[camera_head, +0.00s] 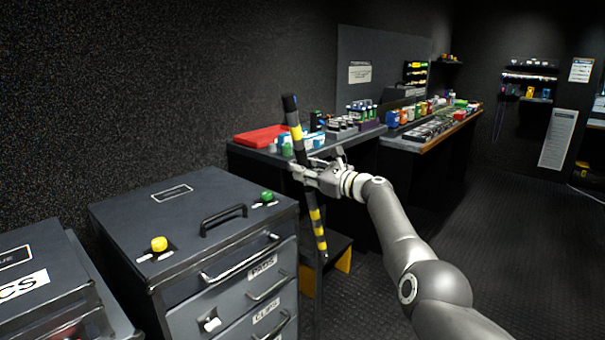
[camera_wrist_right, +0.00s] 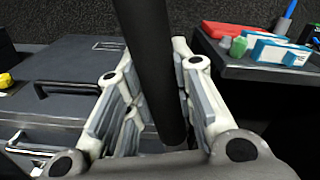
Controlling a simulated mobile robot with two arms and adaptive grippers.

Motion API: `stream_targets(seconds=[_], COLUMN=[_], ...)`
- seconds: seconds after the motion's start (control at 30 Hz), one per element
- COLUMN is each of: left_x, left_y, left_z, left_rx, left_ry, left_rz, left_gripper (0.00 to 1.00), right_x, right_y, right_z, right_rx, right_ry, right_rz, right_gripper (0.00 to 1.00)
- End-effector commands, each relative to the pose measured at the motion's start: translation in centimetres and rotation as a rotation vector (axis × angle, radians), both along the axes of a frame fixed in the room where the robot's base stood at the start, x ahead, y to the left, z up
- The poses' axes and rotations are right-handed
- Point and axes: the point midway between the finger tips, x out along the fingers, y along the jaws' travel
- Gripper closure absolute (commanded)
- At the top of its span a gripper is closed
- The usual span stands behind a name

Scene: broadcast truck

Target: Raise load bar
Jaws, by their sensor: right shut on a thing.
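The load bar (camera_head: 317,228) is a thin black bar with yellow bands. It stands nearly upright, its top leaning a little to the left, in front of the workbench in the head view. My right gripper (camera_head: 308,172) is shut around the bar at its middle. In the right wrist view the dark bar (camera_wrist_right: 150,65) runs between the two fingers of my right gripper (camera_wrist_right: 155,95). My left gripper is not in view.
A dark drawer cabinet (camera_head: 190,225) with yellow and green knobs stands left of the bar. A workbench (camera_head: 425,145) with a red tray (camera_head: 262,136) and many small items lies behind. A low step with yellow sides (camera_head: 343,262) is close behind the bar. Open floor (camera_head: 500,240) lies right.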

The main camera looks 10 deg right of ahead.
Motion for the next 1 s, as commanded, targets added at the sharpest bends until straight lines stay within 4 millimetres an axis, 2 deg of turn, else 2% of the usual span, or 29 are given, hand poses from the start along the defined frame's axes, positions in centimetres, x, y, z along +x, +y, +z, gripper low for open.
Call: stream_targets(seconds=[0.73,0.77,0.93,1.0], left_x=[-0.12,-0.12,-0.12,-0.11], left_y=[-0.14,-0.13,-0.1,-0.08], left_z=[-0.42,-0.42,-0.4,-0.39], left_rx=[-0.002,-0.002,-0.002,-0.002], left_ry=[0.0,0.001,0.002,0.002], left_rz=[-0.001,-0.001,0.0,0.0], left_gripper=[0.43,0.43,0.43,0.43], right_x=[0.23,0.23,0.22,0.22], right_y=[-0.31,-0.31,-0.3,-0.3], right_z=[0.24,0.24,0.24,0.24], right_rx=[0.023,0.023,0.023,0.023], right_ry=[0.019,0.019,0.019,0.019], right_rz=[-0.002,-0.002,-0.002,-0.002], right_gripper=[1.0,0.76,0.54,0.54])
